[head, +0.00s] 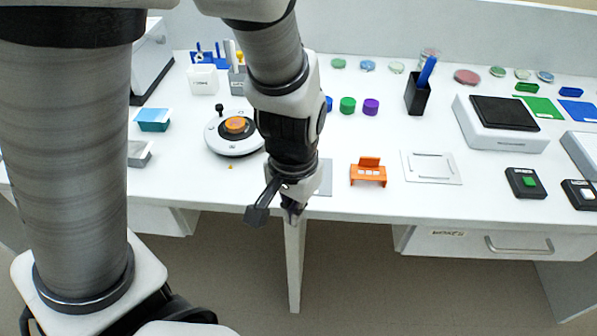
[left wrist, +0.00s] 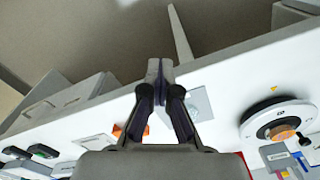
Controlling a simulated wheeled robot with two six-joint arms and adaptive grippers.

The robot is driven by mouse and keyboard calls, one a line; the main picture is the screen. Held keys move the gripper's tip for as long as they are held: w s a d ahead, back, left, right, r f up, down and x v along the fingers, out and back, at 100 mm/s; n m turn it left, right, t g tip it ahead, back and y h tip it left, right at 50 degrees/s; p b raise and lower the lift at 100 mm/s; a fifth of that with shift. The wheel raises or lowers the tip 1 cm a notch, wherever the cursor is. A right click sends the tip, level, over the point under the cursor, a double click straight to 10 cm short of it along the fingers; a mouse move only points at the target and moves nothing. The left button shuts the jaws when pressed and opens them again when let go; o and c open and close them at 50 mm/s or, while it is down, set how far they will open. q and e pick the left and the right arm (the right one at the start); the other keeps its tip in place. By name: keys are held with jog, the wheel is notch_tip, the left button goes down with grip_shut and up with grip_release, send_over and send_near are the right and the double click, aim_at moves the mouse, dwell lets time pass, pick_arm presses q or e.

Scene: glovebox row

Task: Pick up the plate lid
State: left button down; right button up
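A flat pale grey plate (head: 325,178) lies near the bench's front edge, partly hidden behind my left wrist. It also shows in the left wrist view (left wrist: 201,105), just right of the fingers. I cannot tell whether it is the plate lid. My left gripper (head: 293,213) hangs at the front edge of the bench, pointing down. In the left wrist view its two dark fingers (left wrist: 160,72) meet at the tips with nothing visible between them. My right gripper is not in view.
An orange holder (head: 368,174) and a white slotted plate (head: 432,167) stand to the right. A round white device (head: 222,141) with an orange top is behind left. A black pen cup (head: 418,97) stands farther back. Open floor lies before the bench (head: 225,207).

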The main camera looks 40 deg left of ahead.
pick_arm(q)
jog(key=shift+s+d, duration=0.1)
jog(key=shift+s, duration=0.15)
jog(key=shift+c, duration=1.9)
grip_release()
